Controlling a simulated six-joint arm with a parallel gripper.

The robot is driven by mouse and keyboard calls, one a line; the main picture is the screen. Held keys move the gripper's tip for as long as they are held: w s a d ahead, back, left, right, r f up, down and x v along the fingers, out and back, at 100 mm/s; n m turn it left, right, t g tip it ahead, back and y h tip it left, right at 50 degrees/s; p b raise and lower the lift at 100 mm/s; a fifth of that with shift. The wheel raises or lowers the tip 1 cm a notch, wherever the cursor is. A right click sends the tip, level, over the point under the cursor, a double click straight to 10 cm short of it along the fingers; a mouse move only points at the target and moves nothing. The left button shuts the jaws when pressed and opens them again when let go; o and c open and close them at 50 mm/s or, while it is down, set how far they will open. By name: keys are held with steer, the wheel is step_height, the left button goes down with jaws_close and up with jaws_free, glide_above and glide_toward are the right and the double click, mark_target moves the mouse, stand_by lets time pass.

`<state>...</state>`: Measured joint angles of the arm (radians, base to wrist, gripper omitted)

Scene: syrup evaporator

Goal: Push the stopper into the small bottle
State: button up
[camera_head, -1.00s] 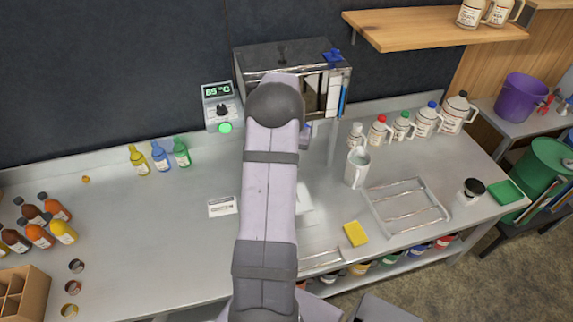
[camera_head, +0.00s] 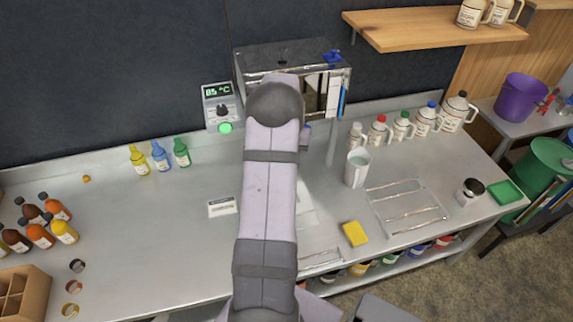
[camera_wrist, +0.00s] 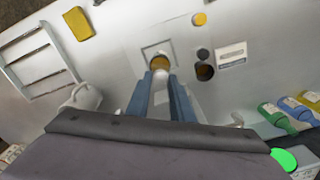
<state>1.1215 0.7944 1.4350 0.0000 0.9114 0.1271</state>
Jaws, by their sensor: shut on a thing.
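My gripper (camera_wrist: 160,84) points down at the bench in the wrist view, with its two blue fingers close together. A small pale round piece (camera_wrist: 160,74), which looks like the stopper, shows between the fingertips. Just beyond it is an amber round shape (camera_wrist: 160,62), apparently the small bottle, inside a pale square holder (camera_wrist: 148,53). The pale piece overlaps the amber shape in this view; I cannot tell whether they touch or how deep the stopper sits. In the head view my arm hides the gripper and bottle.
Beside the holder are a dark round opening or cup (camera_wrist: 205,72), a label card (camera_wrist: 231,54) and an orange disc (camera_wrist: 200,19). A white jug (camera_head: 357,168), yellow sponge (camera_head: 355,234) and wire rack (camera_head: 408,206) stand right of my arm.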

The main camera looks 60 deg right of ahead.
steer(key=shift+f+b, duration=0.35)
steer(key=shift+f, duration=0.55)
steer(key=shift+c, duration=0.4)
stand_by(1.8)
steer(key=o, duration=1.4)
steer(key=shift+r+p, duration=1.6)
steer(key=shift+r, duration=0.45)
steer(key=shift+r+p, duration=1.85)
steer(key=shift+r, duration=0.65)
